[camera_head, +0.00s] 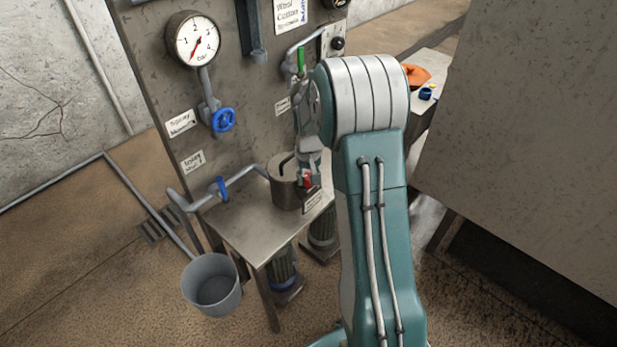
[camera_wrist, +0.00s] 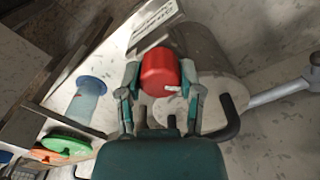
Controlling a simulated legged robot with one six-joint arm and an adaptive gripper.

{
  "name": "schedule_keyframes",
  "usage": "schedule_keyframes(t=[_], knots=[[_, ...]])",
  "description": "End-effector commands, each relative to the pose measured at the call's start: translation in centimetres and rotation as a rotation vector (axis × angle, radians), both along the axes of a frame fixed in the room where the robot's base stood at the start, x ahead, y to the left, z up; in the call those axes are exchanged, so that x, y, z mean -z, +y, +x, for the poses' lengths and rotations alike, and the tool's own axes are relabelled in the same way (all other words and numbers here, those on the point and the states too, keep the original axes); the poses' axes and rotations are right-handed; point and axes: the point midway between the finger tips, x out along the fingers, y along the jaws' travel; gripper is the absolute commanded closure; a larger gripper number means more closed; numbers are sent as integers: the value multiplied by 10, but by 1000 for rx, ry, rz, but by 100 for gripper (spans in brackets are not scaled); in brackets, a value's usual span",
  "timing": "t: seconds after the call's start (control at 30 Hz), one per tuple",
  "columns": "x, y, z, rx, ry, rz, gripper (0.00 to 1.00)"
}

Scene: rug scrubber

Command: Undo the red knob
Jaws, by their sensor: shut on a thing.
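The red knob (camera_head: 307,181) is at the front right side of a metal pot (camera_head: 284,188) on the metal table. In the wrist view the red knob (camera_wrist: 160,70) is a short red cylinder with a small white mark, in front of the grey pot (camera_wrist: 212,50). My gripper (camera_wrist: 161,78) has one finger on each side of the knob and is shut on it. In the head view my gripper (camera_head: 308,174) reaches down to the knob, and my arm hides part of the area to the right.
Behind the metal table (camera_head: 245,235) stands a panel with a pressure gauge (camera_head: 194,40) and a blue valve wheel (camera_head: 223,120). A blue lever (camera_head: 221,188) sits on the pipe left of the pot. A grey bucket (camera_head: 211,286) is at the lower left. A large grey slab (camera_head: 530,150) fills the right.

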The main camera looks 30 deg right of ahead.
Motion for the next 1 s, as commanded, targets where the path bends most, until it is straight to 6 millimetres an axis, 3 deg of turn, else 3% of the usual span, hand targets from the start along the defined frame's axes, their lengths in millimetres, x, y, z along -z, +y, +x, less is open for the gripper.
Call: schedule_keyframes(t=[0.03,0.1,0.57,1.0], knots=[[3,1,-2,-1,7,3,39],[2,1,-1,-1,6,2,18],[-6,0,0,-1,0,0,18],[-90,0,1,-1,-2,-1,18]])
